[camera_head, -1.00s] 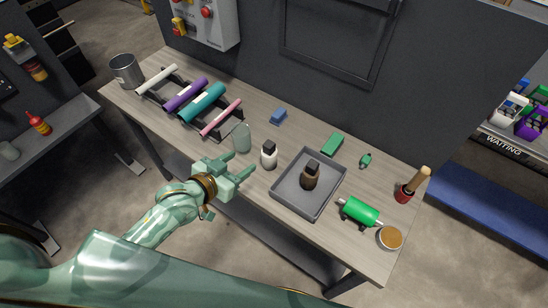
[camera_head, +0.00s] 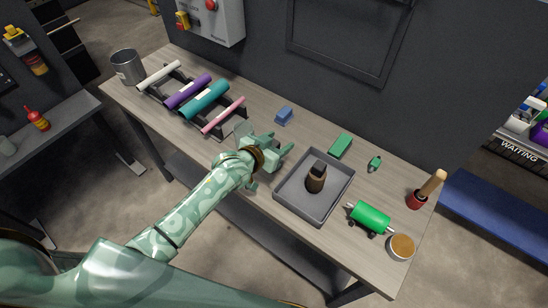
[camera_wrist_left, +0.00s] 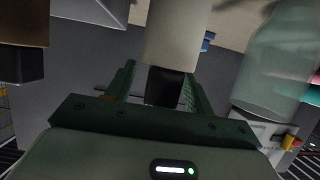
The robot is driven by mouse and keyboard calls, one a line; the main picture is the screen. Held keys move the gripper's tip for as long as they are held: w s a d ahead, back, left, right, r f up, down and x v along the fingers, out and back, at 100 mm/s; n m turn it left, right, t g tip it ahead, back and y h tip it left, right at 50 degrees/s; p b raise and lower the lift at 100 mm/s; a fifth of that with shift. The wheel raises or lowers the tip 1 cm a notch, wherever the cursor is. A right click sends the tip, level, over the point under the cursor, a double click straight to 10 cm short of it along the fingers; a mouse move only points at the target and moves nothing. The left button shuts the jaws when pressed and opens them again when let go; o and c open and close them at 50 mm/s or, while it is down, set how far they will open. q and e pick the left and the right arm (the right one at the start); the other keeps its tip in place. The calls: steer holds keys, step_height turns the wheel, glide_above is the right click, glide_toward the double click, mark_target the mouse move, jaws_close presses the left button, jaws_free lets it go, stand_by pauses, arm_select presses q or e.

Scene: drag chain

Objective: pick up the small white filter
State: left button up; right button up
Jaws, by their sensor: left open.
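The small white filter (camera_wrist_left: 176,30) is a white cylinder with a black end, seen in the left wrist view. It stands between the two fingers of my left gripper (camera_wrist_left: 159,72), with its black end near the palm side. My left gripper also shows in the head view (camera_head: 277,146), over the middle of the workbench. It is open, its fingers on either side of the filter; I cannot tell if they touch it. In the head view the filter is hidden behind my gripper. My right gripper is in neither view.
A pale green translucent bottle (camera_wrist_left: 286,62) stands close beside the filter. A rack of coloured rolls (camera_head: 206,99) is at left. Blue (camera_head: 284,116) and green (camera_head: 341,145) blocks lie behind.

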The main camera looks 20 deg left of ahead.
arm_select(q)
jaws_close()
